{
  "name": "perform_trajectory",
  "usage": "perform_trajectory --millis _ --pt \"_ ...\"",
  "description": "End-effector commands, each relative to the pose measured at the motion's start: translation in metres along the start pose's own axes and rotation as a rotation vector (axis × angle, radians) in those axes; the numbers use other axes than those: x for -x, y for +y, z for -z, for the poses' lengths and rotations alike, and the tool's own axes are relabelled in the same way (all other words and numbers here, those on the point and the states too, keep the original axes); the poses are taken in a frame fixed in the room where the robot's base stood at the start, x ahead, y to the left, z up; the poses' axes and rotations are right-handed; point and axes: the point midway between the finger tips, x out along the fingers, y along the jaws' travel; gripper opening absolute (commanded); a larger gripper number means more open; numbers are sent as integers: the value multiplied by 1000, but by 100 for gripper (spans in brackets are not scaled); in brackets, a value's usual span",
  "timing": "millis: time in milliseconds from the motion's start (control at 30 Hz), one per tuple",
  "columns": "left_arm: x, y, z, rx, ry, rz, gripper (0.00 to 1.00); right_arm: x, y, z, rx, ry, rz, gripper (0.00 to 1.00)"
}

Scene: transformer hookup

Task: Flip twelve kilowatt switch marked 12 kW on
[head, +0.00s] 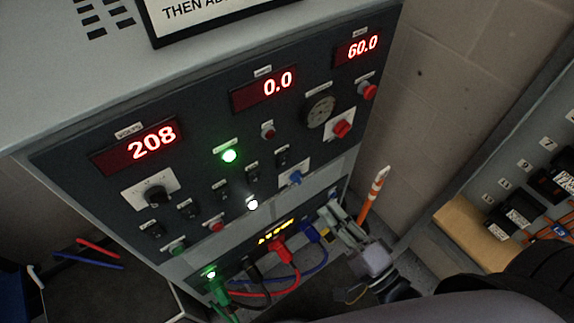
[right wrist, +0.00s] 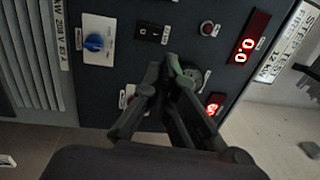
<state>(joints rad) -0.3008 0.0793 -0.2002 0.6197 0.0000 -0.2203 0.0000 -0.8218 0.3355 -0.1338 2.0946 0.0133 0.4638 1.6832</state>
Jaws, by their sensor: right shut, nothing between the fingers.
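A row of black rocker switches (head: 221,190) runs diagonally across the dark load bank panel (head: 200,175). Their labels are too small to read, so I cannot tell which is marked 12 kW. The rocker at the row's right end (head: 281,157) also shows in the right wrist view (right wrist: 152,33), between a blue knob (right wrist: 95,42) and a red button (right wrist: 208,28). My right gripper (head: 336,210) is at the panel's lower right, apart from the rockers in the head view. In the wrist view its fingers (right wrist: 172,62) are shut and empty, partly hiding a round gauge. My left gripper is not in view.
Red displays read 208 (head: 152,142), 0.0 (head: 277,84) and 60.0 (head: 362,47). A green lamp (head: 229,156) and a white lamp (head: 252,204) are lit. Colored cables (head: 290,274) hang below. An orange-and-white stick (head: 374,195) stands right of my gripper. Breakers stand far right.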

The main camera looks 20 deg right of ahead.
Motion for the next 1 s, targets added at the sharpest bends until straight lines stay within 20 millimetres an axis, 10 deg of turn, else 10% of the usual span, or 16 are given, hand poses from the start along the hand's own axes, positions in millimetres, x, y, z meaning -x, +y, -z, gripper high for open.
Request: perform_trajectory --millis 467,1000 --pt "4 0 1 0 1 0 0 -11 -2 0 -1 0 4 0" --pt "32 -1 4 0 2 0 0 -117 -4 0 -1 0 3 0"
